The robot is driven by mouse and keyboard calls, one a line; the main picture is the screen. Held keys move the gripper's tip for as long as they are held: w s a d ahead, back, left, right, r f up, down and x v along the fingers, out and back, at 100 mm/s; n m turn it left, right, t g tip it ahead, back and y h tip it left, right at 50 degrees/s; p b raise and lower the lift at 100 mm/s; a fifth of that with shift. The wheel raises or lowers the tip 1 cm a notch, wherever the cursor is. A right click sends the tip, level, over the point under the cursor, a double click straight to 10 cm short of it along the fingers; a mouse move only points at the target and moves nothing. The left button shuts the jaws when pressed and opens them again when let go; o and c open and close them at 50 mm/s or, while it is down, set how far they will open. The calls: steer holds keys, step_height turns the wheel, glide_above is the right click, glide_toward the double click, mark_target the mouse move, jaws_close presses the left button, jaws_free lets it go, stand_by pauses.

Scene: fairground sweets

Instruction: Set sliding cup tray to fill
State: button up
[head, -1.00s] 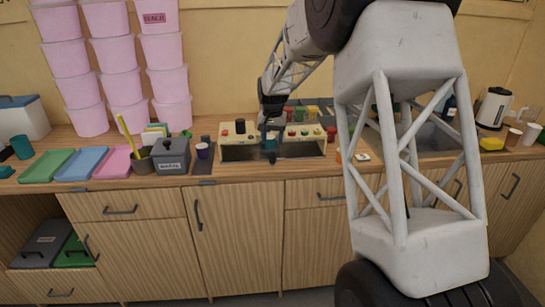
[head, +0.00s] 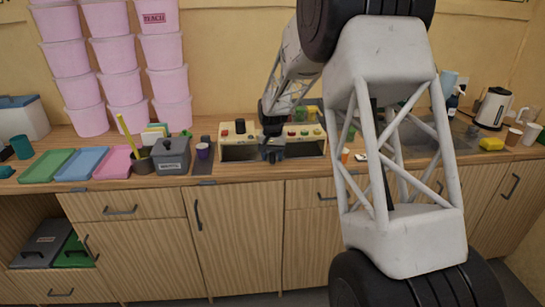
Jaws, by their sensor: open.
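A cream machine (head: 239,138) with coloured knobs or buttons along its top stands on the wooden counter, with a dark opening in its front. My gripper (head: 272,156) is in front of the machine's middle, at the height of the opening. It is open, though its fingers are dark and small here. The sliding cup tray cannot be made out; the opening's inside is dark and partly behind my gripper. Whether my gripper touches the machine cannot be told.
Further left lie pink, blue (head: 82,164) and green trays. A sink, a yellow sponge (head: 491,144) and a kettle (head: 492,107) are at the right. Stacked pink tubs (head: 125,88) stand at the back left.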

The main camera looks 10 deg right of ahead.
steer(key=shift+f, duration=0.15)
jaws_close()
steer(key=shift+d, duration=1.95)
jaws_free()
step_height(320, 180, up, 8)
